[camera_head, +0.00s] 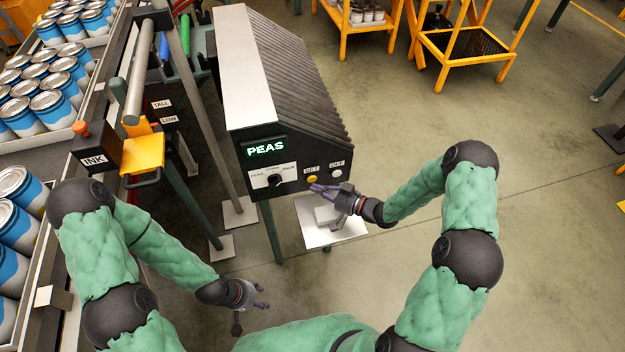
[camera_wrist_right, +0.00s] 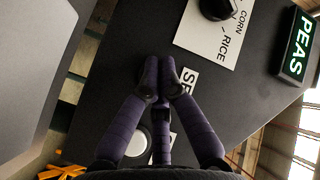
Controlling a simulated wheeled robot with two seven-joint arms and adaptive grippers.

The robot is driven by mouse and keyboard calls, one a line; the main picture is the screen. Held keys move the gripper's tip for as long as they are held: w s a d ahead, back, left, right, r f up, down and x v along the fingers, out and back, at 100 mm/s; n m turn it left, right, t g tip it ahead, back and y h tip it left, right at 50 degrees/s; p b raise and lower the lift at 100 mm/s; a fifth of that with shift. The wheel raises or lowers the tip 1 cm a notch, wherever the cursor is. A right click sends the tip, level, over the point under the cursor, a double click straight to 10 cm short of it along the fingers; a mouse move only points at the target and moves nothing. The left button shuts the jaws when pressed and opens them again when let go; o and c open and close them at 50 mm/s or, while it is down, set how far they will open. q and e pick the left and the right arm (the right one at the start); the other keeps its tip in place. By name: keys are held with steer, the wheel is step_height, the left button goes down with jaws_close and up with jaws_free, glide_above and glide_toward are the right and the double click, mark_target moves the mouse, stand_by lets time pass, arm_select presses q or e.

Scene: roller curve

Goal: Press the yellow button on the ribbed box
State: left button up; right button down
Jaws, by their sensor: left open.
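The ribbed box (camera_head: 290,75) is dark, with a pale top strip and a green PEAS display (camera_head: 265,148) on its front. The yellow button (camera_head: 312,179) is under the SET label, low on the front. My right gripper (camera_head: 318,188) has its fingers together, with the tips right at the yellow button; I cannot tell whether they touch it. In the right wrist view, the right gripper's fingertips (camera_wrist_right: 160,75) cover part of the SET label (camera_wrist_right: 188,80) and hide the button. My left gripper (camera_head: 260,296) is open and empty, low and away from the box.
A white button (camera_head: 336,173) under the OFF label sits right of the yellow one; it also shows in the wrist view (camera_wrist_right: 138,145). A selector knob (camera_head: 275,181) is to the left. A conveyor with blue cans (camera_head: 62,107) stands at left.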

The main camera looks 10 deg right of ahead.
steer(key=shift+w, duration=0.15)
steer(key=shift+w, duration=0.25)
steer(key=shift+w, duration=0.45)
stand_by(0.8)
steer(key=shift+s, duration=0.85)
steer(key=shift+s, duration=0.1)
steer(key=shift+s+d+p, duration=0.1)
steer(key=shift+s+p, duration=0.4)
steer(key=shift+s, duration=1.95)
